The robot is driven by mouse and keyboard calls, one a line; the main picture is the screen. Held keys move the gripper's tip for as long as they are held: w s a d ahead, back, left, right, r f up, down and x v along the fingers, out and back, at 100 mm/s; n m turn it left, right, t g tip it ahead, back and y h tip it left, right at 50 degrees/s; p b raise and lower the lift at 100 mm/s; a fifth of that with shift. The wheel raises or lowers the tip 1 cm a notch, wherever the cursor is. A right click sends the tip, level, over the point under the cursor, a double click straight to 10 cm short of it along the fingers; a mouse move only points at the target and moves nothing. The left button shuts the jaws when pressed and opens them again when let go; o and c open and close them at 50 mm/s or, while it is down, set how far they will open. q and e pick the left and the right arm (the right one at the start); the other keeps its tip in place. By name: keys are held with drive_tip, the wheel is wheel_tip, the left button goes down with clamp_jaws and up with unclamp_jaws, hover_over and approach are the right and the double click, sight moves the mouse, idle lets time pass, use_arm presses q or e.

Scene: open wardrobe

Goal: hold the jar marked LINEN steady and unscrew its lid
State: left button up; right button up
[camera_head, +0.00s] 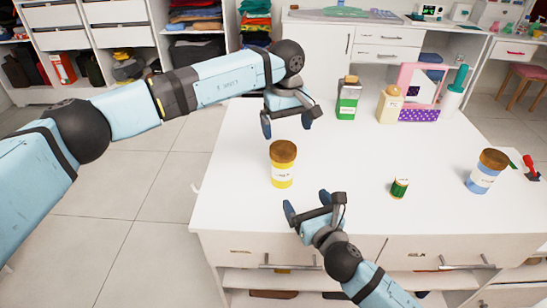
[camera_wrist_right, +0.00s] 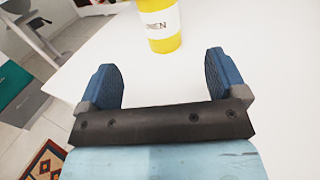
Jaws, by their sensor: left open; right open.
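The jar marked LINEN (camera_head: 282,172) is yellow with a white label and a brown lid (camera_head: 283,151). It stands upright on the white table, lid on. My left gripper (camera_head: 287,122) is open and empty, just behind and above the jar, apart from it. My right gripper (camera_head: 307,205) is open and empty, in front of the jar and a little to the right. In the right wrist view the yellow jar (camera_wrist_right: 162,28) stands beyond the open fingers (camera_wrist_right: 160,78); its top is cut off, and part of the label's word shows.
A blue jar (camera_head: 482,179) with a brown lid stands at the right. A small green spool-like item (camera_head: 400,188) lies between. A green carton (camera_head: 348,100), a beige bottle (camera_head: 390,106) and a pink-framed organizer (camera_head: 418,112) stand at the back. The tabletop (camera_head: 350,155) around the yellow jar is clear.

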sight(287, 171)
use_arm(q)
drive_tip(key=shift+w+a+r, duration=0.3)
drive_tip(key=shift+w+a, duration=0.05)
drive_tip(key=shift+w, duration=0.05)
use_arm(e)
drive_tip(key=shift+w+a, duration=0.15)
drive_tip(key=shift+w, duration=0.1)
use_arm(q)
drive_tip(key=shift+a, duration=0.1)
use_arm(e)
drive_tip(key=shift+w+a+r, duration=0.1)
drive_tip(key=shift+w, duration=0.1)
use_arm(q)
drive_tip(key=shift+s, duration=0.1)
use_arm(e)
drive_tip(key=x, duration=1.3)
drive_tip(key=shift+a, duration=0.1)
drive_tip(key=c, duration=1.7)
clamp_jaws()
use_arm(q)
drive_tip(key=m, duration=0.8)
drive_tip(key=shift+m, duration=0.4)
drive_tip(key=shift+f, duration=3.95)
